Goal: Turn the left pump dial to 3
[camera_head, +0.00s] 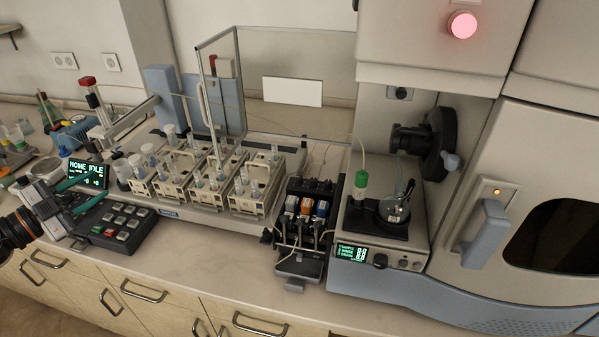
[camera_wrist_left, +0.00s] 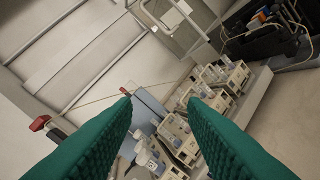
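The pump block (camera_head: 303,225) stands on the bench in the middle of the head view, with colored cartridges and tubes. A black knob (camera_head: 266,236) sticks out at its left side. To its right, a unit's front has a small green display (camera_head: 354,253), a black dial (camera_head: 380,260) and smaller knobs. I cannot tell for certain which is the left pump dial, and no dial markings are readable. My left gripper (camera_head: 98,187) is at the far left, above the keypad, well away from these dials. Its green fingers are apart and empty, as the left wrist view also shows (camera_wrist_left: 161,97). My right gripper is out of view.
A keypad (camera_head: 114,222) and a display reading HOME IDLE (camera_head: 88,172) lie by my left gripper. Sample racks (camera_head: 205,190) with vials stand between it and the pump block. A clear panel and an upright post rise behind the racks. The bench's front strip is mostly clear.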

